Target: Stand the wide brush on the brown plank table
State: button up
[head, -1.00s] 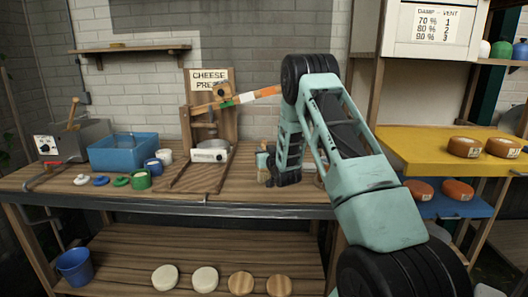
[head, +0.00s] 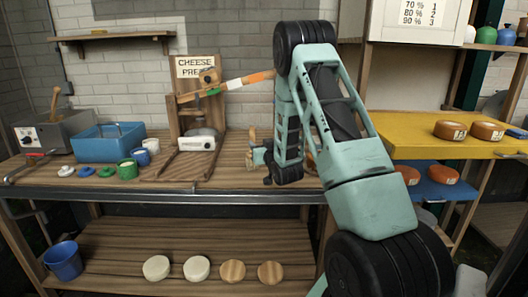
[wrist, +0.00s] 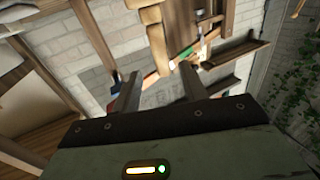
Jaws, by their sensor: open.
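A small tan brush-like thing (head: 250,157) stands upright on the brown plank table (head: 140,183), just left of my wrist in the head view. It looks like the wide brush, but it is small and partly hidden, so I cannot be sure. My gripper (head: 262,156) is low over the table beside it, mostly hidden by my arm. In the wrist view the two fingers of my gripper (wrist: 158,92) are spread apart with nothing held between them. I cannot tell whether a finger touches the brush.
The cheese press (head: 198,125) with its striped lever stands left of my arm. A blue tub (head: 108,145), a green cup (head: 127,169) and lids are further left. A yellow shelf (head: 415,150) with orange cheeses is at right. The table's front strip is clear.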

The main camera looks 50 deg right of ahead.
jog(key=s+a+f+n+g+y, duration=0.1)
jog(key=s+a+n+g+y, duration=0.3)
jog(key=a, duration=1.5)
jog(key=a+n+g+y, duration=0.25)
jog(key=a+y, duration=0.25)
jog(key=a, duration=1.4)
jog(key=s+a+n+g+y, duration=0.25)
jog(key=s+a+g, duration=0.25)
jog(key=s+a, duration=0.55)
jog(key=s+a+n+g+h, duration=0.1)
jog(key=s+n+g, duration=0.1)
jog(key=s, duration=0.7)
jog(key=s+a+r+n+g+h, duration=0.1)
jog(key=s+a+n+g, duration=0.1)
jog(key=s, duration=0.8)
jog(key=shift+h, duration=0.35)
jog(key=shift+a+r+g, duration=0.1)
jog(key=shift+g, duration=0.15)
